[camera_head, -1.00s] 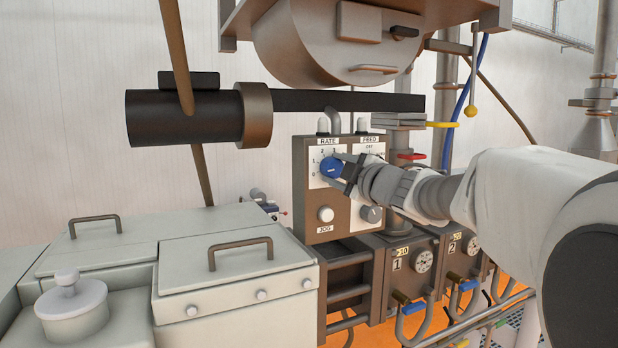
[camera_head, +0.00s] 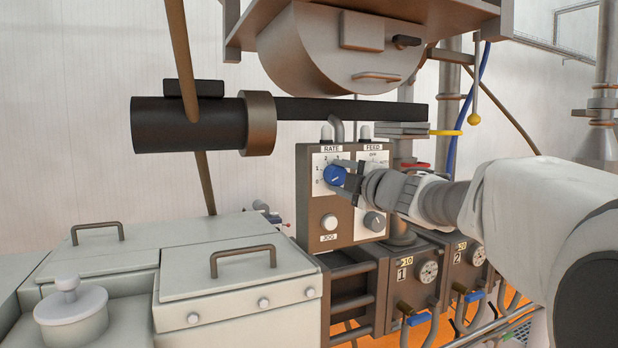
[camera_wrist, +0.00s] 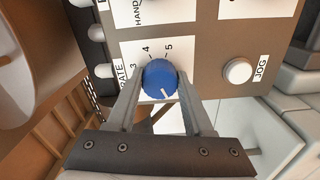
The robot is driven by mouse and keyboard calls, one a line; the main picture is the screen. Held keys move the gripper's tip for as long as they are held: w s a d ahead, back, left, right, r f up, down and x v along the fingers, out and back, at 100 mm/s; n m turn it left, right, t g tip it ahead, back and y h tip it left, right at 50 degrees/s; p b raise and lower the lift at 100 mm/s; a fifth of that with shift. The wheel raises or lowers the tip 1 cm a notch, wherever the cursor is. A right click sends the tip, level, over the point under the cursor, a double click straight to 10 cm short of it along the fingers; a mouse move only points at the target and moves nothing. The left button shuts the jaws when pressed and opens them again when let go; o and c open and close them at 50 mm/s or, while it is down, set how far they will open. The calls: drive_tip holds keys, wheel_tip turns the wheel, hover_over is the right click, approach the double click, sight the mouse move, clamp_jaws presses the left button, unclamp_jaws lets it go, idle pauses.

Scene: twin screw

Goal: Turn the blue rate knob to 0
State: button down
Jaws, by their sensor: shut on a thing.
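The blue rate knob (camera_head: 335,176) sits on the white RATE plate of a brown control box (camera_head: 313,228). My gripper (camera_head: 348,181) reaches it from the right. In the wrist view, my gripper (camera_wrist: 160,76) has one finger on each side of the blue knob (camera_wrist: 159,80) and is shut on it. The knob's white pointer line shows at its lower right there, away from the visible digits 3, 4 and 5. In the head view the line slants towards the lower left, where the 0 is. The wrist view hides the low digits behind my gripper.
A black cylinder (camera_head: 188,123) and bar run above the box. Grey lidded boxes (camera_head: 240,284) stand at lower left.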

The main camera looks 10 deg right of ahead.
drive_tip(key=shift+c, duration=1.5)
unclamp_jaws()
drive_tip(key=v, duration=1.7)
drive_tip(key=shift+s+p, duration=0.25)
drive_tip(key=shift+p, duration=0.2)
drive_tip(key=shift+r, duration=0.1)
drive_tip(key=s+d+f+m+g+h+p, duration=0.1)
drive_tip(key=s+d+f+m+g+h, duration=0.15)
drive_tip(key=f+m+h, duration=0.4)
drive_tip(key=s+d+f+m+g+h+p, duration=0.1)
drive_tip(key=s+d+f+m+g+h, duration=0.2)
drive_tip(key=m, duration=0.7)
drive_tip(key=s+a+f+m+g+y, duration=0.3)
drive_tip(key=s+a+f+g, duration=0.3)
drive_tip(key=s+a+f, duration=0.5)
drive_tip(key=s+f+y, duration=0.1)
drive_tip(key=s+f, duration=0.1)
drive_tip(key=shift+s, duration=0.35)
